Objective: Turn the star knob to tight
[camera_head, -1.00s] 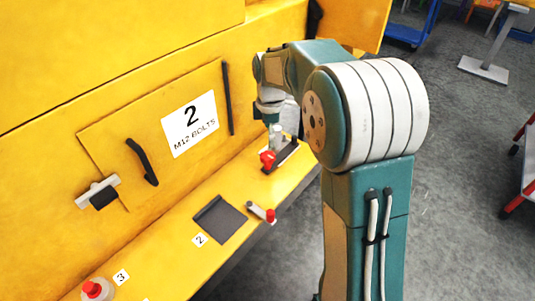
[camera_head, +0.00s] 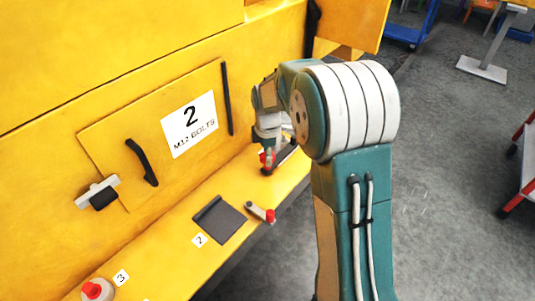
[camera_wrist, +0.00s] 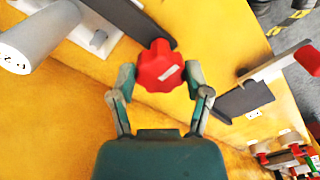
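The red star knob (camera_wrist: 160,66) with a pale mark on its face is in the upper middle of the wrist view. It sits at the end of a dark fixture on the yellow ledge. My gripper (camera_wrist: 160,80) is open, one finger on each side of the knob. The fingertips are close to the knob's edges; I cannot tell whether they touch it. In the head view, my gripper (camera_head: 270,150) is down at the fixture, and only a little of the red knob (camera_head: 265,158) shows beside it.
A grey cylinder (camera_wrist: 35,40) stands close to the fixture. A dark plate (camera_head: 220,219) and a red-ended lever (camera_head: 261,212) are on the ledge. A yellow panel (camera_head: 160,130) with a black handle (camera_head: 142,162) rises behind. A red-capped item (camera_head: 97,290) is at the ledge's near end.

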